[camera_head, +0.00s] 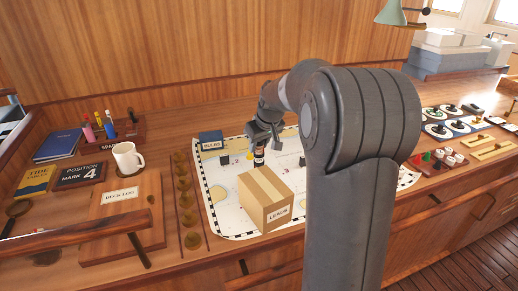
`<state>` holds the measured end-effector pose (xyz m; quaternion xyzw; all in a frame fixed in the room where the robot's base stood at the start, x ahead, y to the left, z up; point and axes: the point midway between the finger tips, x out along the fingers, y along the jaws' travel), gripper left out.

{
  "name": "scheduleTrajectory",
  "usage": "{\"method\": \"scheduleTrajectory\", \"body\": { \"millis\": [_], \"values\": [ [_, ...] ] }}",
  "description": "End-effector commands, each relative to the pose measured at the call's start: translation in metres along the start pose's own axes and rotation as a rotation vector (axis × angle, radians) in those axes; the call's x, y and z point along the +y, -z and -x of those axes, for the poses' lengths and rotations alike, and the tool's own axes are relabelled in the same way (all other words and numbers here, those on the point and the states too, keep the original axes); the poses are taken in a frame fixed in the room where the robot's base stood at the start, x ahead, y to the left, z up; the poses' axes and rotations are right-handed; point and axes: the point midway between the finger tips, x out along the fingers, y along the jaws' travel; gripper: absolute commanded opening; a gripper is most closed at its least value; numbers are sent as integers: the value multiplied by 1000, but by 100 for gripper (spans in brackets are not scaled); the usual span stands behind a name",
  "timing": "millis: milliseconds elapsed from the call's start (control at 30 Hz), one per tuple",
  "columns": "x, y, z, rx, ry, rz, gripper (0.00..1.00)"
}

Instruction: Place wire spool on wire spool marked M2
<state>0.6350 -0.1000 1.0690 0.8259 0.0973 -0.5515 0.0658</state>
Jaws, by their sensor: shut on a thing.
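My gripper (261,146) is over the white chart-like mat, pointing down behind the cardboard box. A small dark object (225,160) stands on the mat to the left of my gripper, and another (302,161) stands to the right. I cannot read an M2 mark on either. My arm hides much of the mat's right part.
The cardboard box (265,192) marked LEADS stands just in front of my gripper. A blue box (211,140) marked BULBS is at the mat's back left. A white mug (128,157), books and a pen holder are farther left. The mat's left front (222,217) is clear.

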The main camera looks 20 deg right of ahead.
Motion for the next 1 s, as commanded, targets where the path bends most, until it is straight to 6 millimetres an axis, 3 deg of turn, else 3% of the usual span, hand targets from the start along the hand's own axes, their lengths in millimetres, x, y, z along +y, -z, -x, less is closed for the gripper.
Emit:
{"method": "scheduleTrajectory", "body": {
  "millis": [133, 467, 500, 767, 1000],
  "values": [
    [0, -7, -17, -1, 1, 0, 5],
    [0, -8, -19, 0, 0, 1, 5],
    [0, -8, -20, 0, 0, 1, 33],
    [0, -8, -19, 0, 0, 1, 53],
    [0, -8, -18, 0, 0, 1, 53]
  ]
}}
